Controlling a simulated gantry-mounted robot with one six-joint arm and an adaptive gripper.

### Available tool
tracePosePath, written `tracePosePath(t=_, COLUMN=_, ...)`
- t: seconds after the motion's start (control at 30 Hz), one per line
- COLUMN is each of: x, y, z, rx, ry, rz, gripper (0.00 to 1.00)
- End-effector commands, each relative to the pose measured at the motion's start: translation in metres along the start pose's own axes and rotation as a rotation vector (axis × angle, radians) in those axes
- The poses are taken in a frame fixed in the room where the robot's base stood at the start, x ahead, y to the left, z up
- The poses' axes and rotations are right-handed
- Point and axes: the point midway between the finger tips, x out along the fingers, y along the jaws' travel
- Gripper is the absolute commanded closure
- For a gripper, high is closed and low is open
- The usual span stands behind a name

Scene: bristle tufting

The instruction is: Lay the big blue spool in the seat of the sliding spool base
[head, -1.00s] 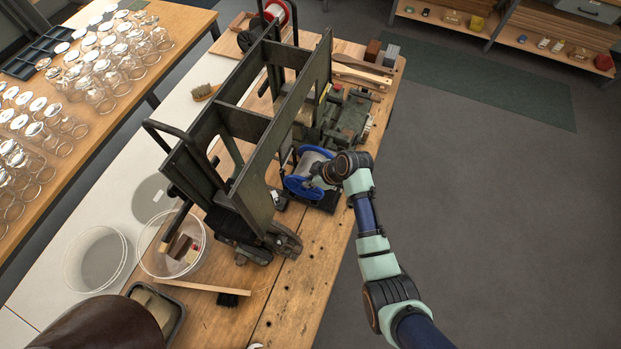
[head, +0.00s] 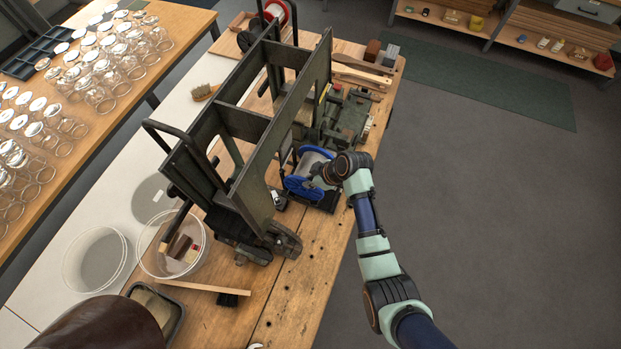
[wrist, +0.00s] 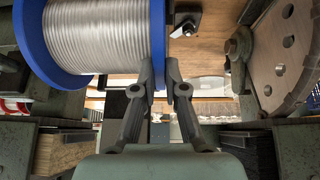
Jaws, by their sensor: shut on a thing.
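The big blue spool (head: 299,187) is wound with silvery wire and has blue end flanges. It lies on its side at the right side of the dark machine frame. In the wrist view the spool (wrist: 97,38) fills the upper left. My gripper (wrist: 160,75) is shut on the rim of its right-hand flange, one finger on each side. A black base (head: 329,203), seemingly the sliding spool base, shows just under and right of the spool. Its seat is hidden, and I cannot tell whether the spool touches it.
The dark machine frame (head: 256,165) rises close on the left. A green machine block (head: 347,120) stands behind the spool. In the wrist view a round plate with holes (wrist: 288,52) is near on the right. The bench front (head: 300,290) has bare wood.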

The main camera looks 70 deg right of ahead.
Motion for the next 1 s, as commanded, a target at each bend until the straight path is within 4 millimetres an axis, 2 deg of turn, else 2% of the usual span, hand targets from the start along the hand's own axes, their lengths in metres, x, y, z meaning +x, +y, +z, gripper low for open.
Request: tracePosePath(t=1.0, x=0.0085, y=0.0007, z=0.0042, rx=-0.002, ry=0.003, rz=0.003, gripper=1.0)
